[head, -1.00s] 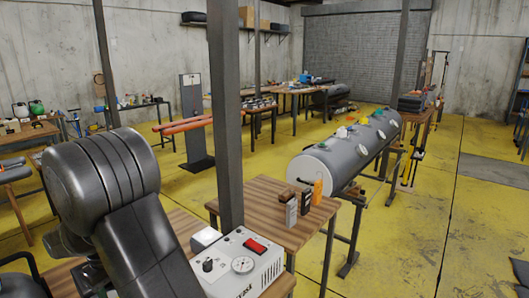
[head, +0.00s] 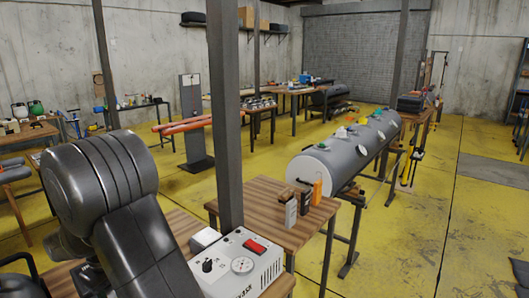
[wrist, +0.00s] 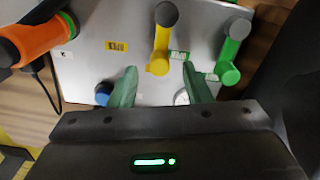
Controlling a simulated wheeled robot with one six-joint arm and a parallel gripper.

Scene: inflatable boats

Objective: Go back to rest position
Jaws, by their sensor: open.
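My gripper (wrist: 158,88) shows in the wrist view, with two green fingertips spread apart and nothing between them. It is over a light grey panel (wrist: 85,72) that carries a yellow lever (wrist: 160,45), a green lever (wrist: 232,50) and a blue knob (wrist: 103,93). A round white part is partly hidden behind the right finger. I cannot tell how far the fingertips are from the panel. In the head view my dark arm fills the lower left, and my gripper is out of sight there.
An orange-handled tool (wrist: 35,40) lies at the wrist view's upper left. A grey inflatable tube (head: 345,150) lies beyond. Yellow floor (head: 420,240) is open at right.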

